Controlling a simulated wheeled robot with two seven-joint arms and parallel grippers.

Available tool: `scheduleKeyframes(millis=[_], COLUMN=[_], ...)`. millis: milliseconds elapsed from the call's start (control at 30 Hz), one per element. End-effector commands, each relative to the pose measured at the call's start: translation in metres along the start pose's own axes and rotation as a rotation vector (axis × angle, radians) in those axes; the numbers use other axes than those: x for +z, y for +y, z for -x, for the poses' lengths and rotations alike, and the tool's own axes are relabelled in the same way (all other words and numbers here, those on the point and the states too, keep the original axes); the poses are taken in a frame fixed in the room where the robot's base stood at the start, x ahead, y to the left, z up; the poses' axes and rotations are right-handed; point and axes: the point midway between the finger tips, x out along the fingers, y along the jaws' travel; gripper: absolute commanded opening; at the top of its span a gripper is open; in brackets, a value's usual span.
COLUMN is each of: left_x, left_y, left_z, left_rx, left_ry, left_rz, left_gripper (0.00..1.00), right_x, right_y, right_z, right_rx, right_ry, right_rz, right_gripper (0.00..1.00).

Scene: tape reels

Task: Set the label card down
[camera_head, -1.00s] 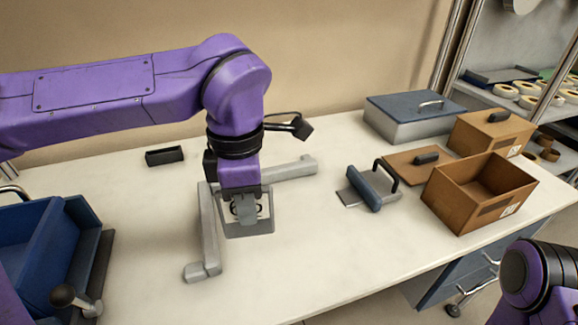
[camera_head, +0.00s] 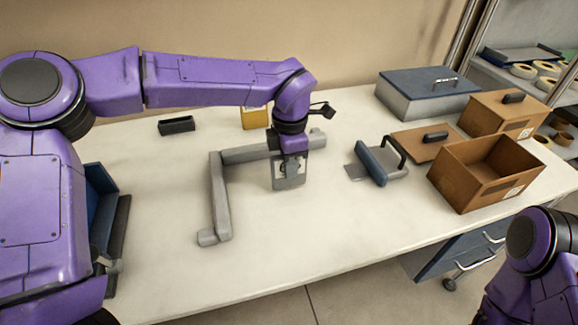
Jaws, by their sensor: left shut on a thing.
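My left gripper (camera_head: 291,168) is shut on a flat grey plate-like piece (camera_head: 290,183), which I take for the label card. It hangs roughly upright below the jaws, over the white table (camera_head: 330,230), just in front of the rear bar of a grey L-shaped frame (camera_head: 221,200). I cannot tell whether its lower edge touches the table. The jaws hide its upper part. My right arm shows at the lower right, but its gripper is out of view.
A yellow block (camera_head: 255,118) and a small black tray (camera_head: 177,125) stand at the back. To the right are a grey handled tool (camera_head: 372,163), an open brown box (camera_head: 485,172), a brown lid (camera_head: 425,144), a closed brown box (camera_head: 500,115) and a blue-lidded case (camera_head: 428,95). The front middle is clear.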

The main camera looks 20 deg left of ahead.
Motion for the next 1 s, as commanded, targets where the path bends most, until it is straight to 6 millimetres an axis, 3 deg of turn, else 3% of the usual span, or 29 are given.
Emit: scheduleKeyframes(millis=[100,467,500,567,600,867,1000], left_x=[0.0,-0.001,-0.001,-0.001,-0.001,-0.001,0.0], left_y=[-0.001,-0.001,-0.001,-0.001,-0.001,-0.001,0.0], left_z=[-0.015,-0.019,-0.02,-0.019,-0.019,-0.018,-0.001], left_rx=[-0.001,-0.001,-0.001,-0.001,-0.001,0.0,0.003], left_ry=[0.0,0.0,-0.001,-0.001,-0.001,-0.001,-0.003], left_rz=[0.0,0.0,0.0,0.0,0.0,0.001,0.002], left_gripper=[0.0,0.0,0.21,0.4,0.43,0.43,0.43], right_x=[0.0,0.0,0.0,0.0,0.0,0.0,0.0], right_y=[0.0,0.0,0.0,0.0,0.0,0.0,0.0], right_z=[0.0,-0.001,-0.001,-0.001,-0.001,-0.001,-0.001], right_rx=[0.0,0.0,0.0,0.0,0.0,0.0,0.0], right_ry=[0.001,0.001,0.001,0.001,0.001,0.001,0.001], right_rz=[0.0,0.0,0.0,0.0,0.0,0.0,0.0], right_gripper=[0.0,0.0,0.0,0.0,0.0,0.0,0.0])
